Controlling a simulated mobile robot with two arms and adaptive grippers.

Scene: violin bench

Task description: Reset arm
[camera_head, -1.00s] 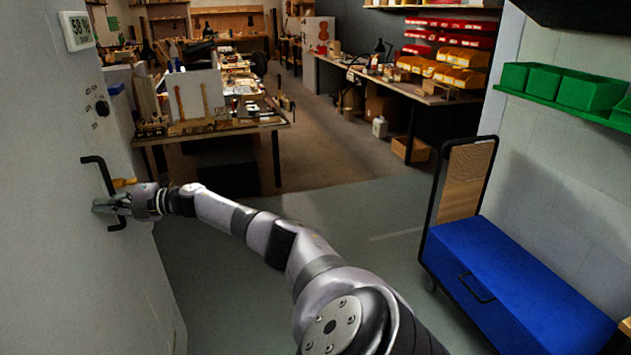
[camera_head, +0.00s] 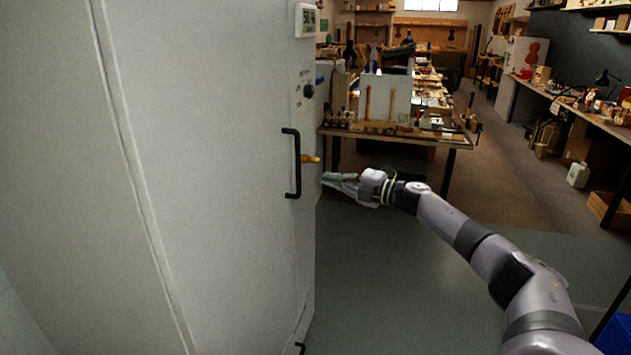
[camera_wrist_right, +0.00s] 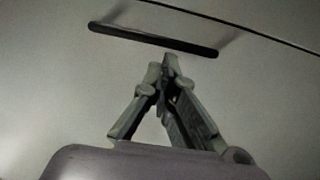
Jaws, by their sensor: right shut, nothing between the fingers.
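My right gripper (camera_head: 336,180) is shut and empty, held just to the right of the white cabinet door's edge in the head view. It points left toward the black door handle (camera_head: 293,163) and is apart from it. In the right wrist view the fingers of my right gripper (camera_wrist_right: 168,62) meet at their tips, with nothing between them. The black handle (camera_wrist_right: 150,38) lies beyond the fingertips there. My left gripper is not in view.
A workbench (camera_head: 400,138) with tools stands behind my right arm. Another bench (camera_head: 575,98) stands at the right. Grey floor (camera_head: 380,270) lies open below my arm.

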